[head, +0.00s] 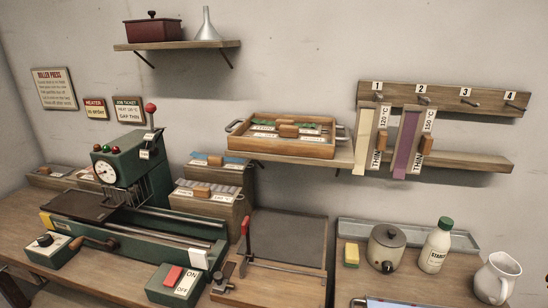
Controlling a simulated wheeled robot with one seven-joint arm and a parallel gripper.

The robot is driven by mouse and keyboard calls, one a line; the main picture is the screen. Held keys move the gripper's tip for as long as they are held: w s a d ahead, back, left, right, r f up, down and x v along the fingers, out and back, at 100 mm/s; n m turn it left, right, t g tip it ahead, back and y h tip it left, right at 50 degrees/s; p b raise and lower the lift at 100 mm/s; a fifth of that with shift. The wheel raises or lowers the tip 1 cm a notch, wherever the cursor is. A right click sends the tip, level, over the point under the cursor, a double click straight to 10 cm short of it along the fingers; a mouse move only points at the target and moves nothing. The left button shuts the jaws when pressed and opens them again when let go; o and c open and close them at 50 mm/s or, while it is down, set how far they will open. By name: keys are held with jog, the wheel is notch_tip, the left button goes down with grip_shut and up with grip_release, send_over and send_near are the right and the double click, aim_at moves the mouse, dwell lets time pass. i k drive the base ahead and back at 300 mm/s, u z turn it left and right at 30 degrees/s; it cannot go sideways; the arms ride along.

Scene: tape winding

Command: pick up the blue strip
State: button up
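A blue strip (234,160) lies on top of a wooden box that stands on the workbench against the wall, left of the middle in the head view. White label pieces and a small wooden block lie on or beside the strip and cover part of it.
A similar box (206,192) stands just in front. The green roller press (125,160) with its red-knobbed lever is to the left. A wooden tray (290,146) sits on a shelf to the right. A cutting board (285,240), pot (386,246), bottle (436,247) and jug (496,278) occupy the bench.

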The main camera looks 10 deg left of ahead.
aim_at(217, 162)
jog(key=z, duration=1.6)
jog(key=k, duration=1.75)
jog(key=u, duration=1.85)
jog(key=i, duration=1)
